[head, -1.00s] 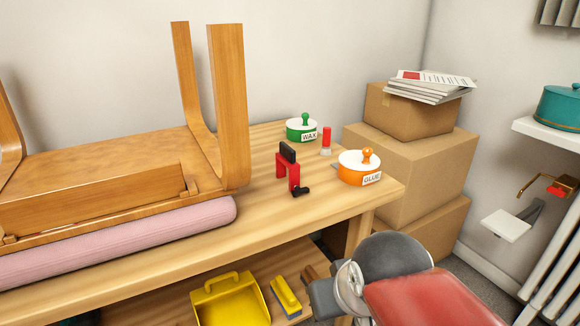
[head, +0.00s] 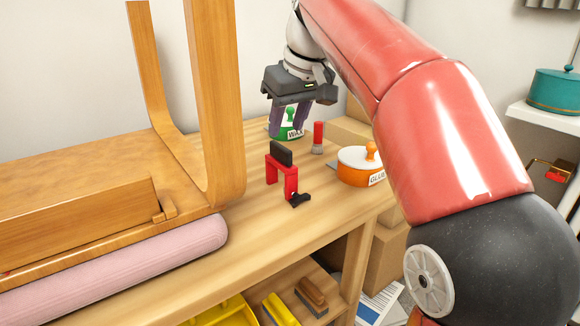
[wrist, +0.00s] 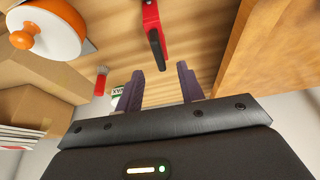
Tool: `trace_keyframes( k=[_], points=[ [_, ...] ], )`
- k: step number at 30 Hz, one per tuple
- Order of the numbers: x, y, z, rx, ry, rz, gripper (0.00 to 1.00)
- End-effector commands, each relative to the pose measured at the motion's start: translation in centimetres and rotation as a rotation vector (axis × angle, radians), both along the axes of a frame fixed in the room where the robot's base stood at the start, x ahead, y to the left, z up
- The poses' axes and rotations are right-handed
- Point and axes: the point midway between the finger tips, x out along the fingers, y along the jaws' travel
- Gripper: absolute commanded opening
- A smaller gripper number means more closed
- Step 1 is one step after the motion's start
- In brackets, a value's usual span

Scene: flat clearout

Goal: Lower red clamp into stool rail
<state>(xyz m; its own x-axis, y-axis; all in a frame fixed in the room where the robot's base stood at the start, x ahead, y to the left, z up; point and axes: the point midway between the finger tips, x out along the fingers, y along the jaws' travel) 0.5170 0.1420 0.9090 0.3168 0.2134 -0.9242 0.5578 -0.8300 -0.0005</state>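The red clamp (head: 281,171) stands upright on the wooden bench, with a black pad on top and a black handle at its foot. It also shows in the wrist view (wrist: 151,25), beyond the fingertips. My gripper (head: 290,122) is above the bench behind the clamp, in front of the green wax tin. In the wrist view my gripper (wrist: 158,75) has its two purple fingers apart with nothing between them. The upturned wooden stool (head: 90,190) lies on the bench at left, its legs pointing up and its pink cushion beneath. Its rail (head: 80,230) faces the front.
The green wax tin (head: 279,128), a red-handled brush (head: 318,136) and the orange glue tin (head: 352,166) stand behind and right of the clamp. The stool leg (head: 216,100) rises close left of my gripper. Brushes and a yellow dustpan (head: 225,312) lie on the lower shelf.

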Motion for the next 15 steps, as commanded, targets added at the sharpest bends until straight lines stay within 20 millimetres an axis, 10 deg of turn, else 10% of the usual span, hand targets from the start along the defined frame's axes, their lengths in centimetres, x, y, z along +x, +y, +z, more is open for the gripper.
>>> trace_keyframes(
  k=[15],
  points=[
    [2.2,1.2,-5.9,-0.001,0.003,-0.001,0.38]
  ],
)
